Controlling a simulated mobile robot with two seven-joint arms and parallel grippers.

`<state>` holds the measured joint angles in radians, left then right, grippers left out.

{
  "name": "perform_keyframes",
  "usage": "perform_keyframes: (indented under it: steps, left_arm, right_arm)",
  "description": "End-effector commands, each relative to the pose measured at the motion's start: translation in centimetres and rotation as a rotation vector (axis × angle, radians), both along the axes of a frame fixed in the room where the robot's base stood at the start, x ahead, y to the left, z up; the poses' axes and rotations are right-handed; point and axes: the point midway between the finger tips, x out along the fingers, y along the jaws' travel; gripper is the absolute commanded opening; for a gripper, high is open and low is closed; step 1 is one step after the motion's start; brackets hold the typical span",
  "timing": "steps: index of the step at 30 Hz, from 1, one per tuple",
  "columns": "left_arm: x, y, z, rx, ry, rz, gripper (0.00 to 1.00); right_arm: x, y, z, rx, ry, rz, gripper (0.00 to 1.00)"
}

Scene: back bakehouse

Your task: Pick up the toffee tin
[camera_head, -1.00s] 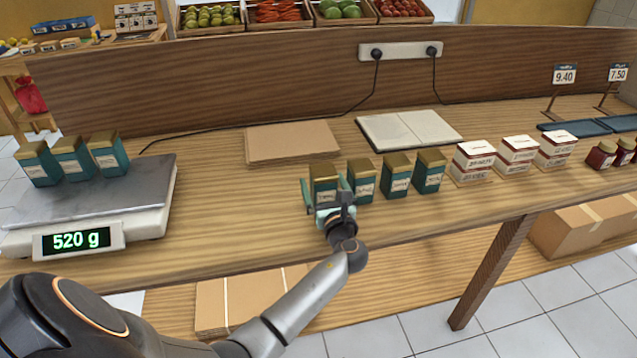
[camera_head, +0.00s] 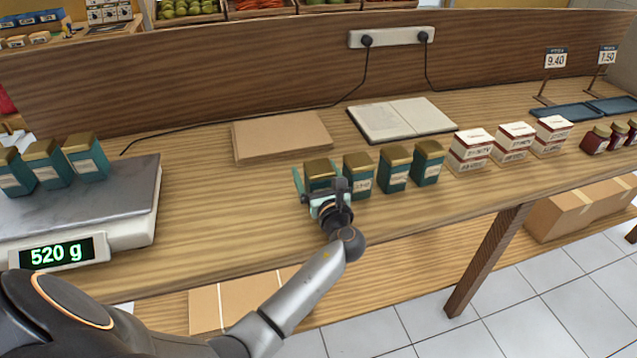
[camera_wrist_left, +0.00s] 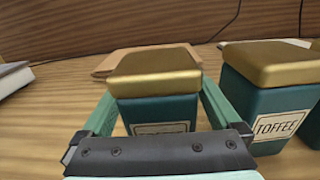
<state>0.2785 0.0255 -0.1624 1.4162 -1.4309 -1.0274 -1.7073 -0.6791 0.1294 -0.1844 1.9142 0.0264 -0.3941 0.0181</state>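The toffee tin at the left end of the bench row (camera_head: 319,168) is teal with a gold lid and stands upright. In the left wrist view this tin (camera_wrist_left: 155,75) is straight ahead, its label partly hidden by my gripper. The tin beside it (camera_wrist_left: 272,100) has a readable TOFFEE label. My left gripper (camera_head: 320,182) is open, with one green finger on each side of the left-end tin and the palm in front of it. In the left wrist view a small gap shows beside the fingers. My right gripper is not in view.
Similar tins (camera_head: 394,170) stand close on the right, then white-and-red boxes (camera_head: 472,150) and jars. A scale (camera_head: 110,205) reading 520 g holds three teal tins (camera_head: 86,160). A cardboard sheet (camera_head: 280,135) and an open book (camera_head: 400,118) lie behind. Bench left of the gripper is clear.

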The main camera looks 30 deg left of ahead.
Motion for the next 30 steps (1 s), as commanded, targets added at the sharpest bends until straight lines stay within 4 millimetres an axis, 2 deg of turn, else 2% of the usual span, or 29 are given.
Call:
perform_keyframes:
  steps: [2,22,30]
  left_arm:
    - [0.0,0.0,-0.01,0.0,0.0,0.0,0.86]
    - [0.01,0.04,0.01,0.0,0.0,0.0,0.11]
    - [0.02,0.04,0.19,0.001,-0.002,0.0,0.1]
  right_arm:
    - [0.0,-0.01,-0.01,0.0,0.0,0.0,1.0]
    - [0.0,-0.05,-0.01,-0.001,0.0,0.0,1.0]
    - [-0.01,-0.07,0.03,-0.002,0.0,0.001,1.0]
